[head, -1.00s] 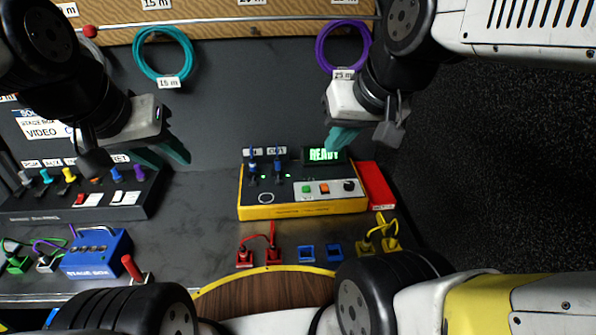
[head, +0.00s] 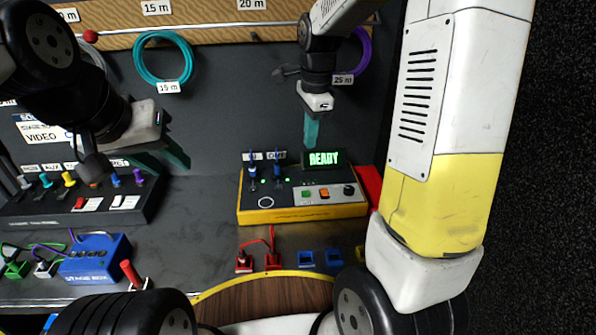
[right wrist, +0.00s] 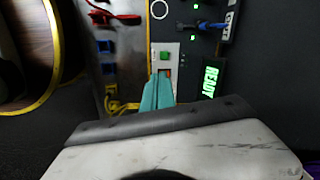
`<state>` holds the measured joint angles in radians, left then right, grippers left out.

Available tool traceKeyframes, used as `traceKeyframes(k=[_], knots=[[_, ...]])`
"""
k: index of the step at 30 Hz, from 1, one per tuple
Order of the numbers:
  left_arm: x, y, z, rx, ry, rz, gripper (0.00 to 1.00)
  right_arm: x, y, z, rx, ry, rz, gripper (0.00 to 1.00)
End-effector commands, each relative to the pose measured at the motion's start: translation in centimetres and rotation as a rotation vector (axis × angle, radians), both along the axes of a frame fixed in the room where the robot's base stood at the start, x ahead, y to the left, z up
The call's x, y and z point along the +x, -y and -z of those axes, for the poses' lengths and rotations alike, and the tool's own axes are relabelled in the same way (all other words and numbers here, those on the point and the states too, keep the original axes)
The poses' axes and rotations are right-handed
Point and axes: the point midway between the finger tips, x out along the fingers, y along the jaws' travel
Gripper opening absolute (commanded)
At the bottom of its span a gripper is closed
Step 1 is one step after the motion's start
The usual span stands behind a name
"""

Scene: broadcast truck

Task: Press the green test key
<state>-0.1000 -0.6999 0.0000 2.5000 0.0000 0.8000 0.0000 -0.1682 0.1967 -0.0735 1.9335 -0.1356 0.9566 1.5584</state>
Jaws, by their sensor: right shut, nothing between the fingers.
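The green test key (head: 308,194) is a small square key on the pale panel of the yellow-edged tester (head: 300,212), left of an orange key (head: 323,192). It also shows in the right wrist view (right wrist: 164,57). My right gripper (head: 311,141) is shut and empty, its teal fingers pointing down above the tester, in front of its display. In the right wrist view its fingertips (right wrist: 161,78) appear just short of the green key, overlapping the orange key; the height gap cannot be told. My left gripper (head: 165,158) is open and empty, over the left side.
The tester's display (head: 323,158) reads READY. Blue plugs with cables (head: 277,171) stand on its left part. A switch panel (head: 85,202) and a blue stage box (head: 95,258) lie left. Red connectors (head: 244,260) and blue sockets (head: 306,258) are in front.

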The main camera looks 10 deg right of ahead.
Motion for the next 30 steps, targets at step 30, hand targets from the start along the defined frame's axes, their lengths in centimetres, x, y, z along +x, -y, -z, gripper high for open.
traceKeyframes(k=[30], knots=[[0.0, 0.0, 0.0, 0.000, 0.000, 0.000, 0.36, 2.6, -0.3, 7.7, -0.034, -0.081, 0.238, 0.00]])
